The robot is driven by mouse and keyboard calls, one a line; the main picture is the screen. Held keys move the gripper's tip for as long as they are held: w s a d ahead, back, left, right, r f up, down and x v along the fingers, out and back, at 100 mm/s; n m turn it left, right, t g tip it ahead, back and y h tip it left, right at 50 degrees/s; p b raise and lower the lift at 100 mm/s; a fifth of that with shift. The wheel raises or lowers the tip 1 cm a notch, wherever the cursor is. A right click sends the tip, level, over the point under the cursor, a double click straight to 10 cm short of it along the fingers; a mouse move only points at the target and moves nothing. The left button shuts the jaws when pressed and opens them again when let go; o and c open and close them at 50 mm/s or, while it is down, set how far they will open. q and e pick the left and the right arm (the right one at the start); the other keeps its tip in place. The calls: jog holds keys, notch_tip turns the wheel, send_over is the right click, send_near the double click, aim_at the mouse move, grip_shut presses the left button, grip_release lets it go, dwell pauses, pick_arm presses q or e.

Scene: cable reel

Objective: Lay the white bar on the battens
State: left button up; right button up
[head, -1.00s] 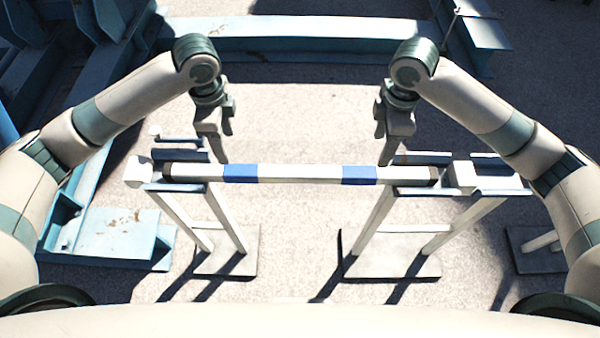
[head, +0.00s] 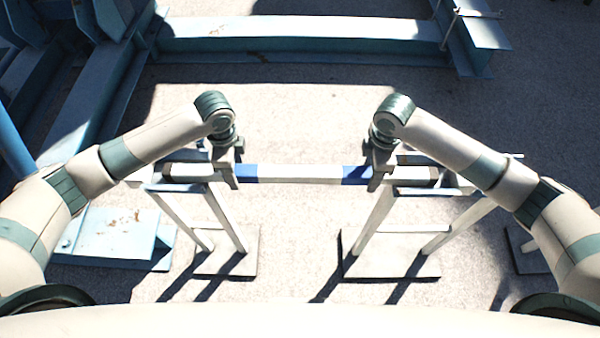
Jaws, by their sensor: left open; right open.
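The white bar (head: 300,174) has two blue bands and dark ends. It lies level across the tops of two trestles, the left trestle (head: 222,222) and the right trestle (head: 377,213). My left gripper (head: 232,178) is open at the bar's left blue band, and its fingers reach down to the bar. My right gripper (head: 374,180) is open at the right blue band in the same way. The grippers hide part of each band, and I cannot tell whether the fingers touch the bar. I cannot pick out the battens with certainty.
A blue steel beam (head: 300,28) crosses the back, and more blue steelwork (head: 85,100) stands at the left. A pale blue plate (head: 115,232) lies on the floor at the lower left. The floor between the trestles and the back beam is clear.

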pick_arm(q)
jog(key=shift+c, duration=0.6)
pick_arm(e)
jog(key=shift+c, duration=0.6)
pick_arm(q)
grip_shut()
pick_arm(e)
grip_shut()
pick_arm(q)
jog(key=shift+r, duration=0.2)
pick_arm(e)
jog(key=shift+r, duration=0.15)
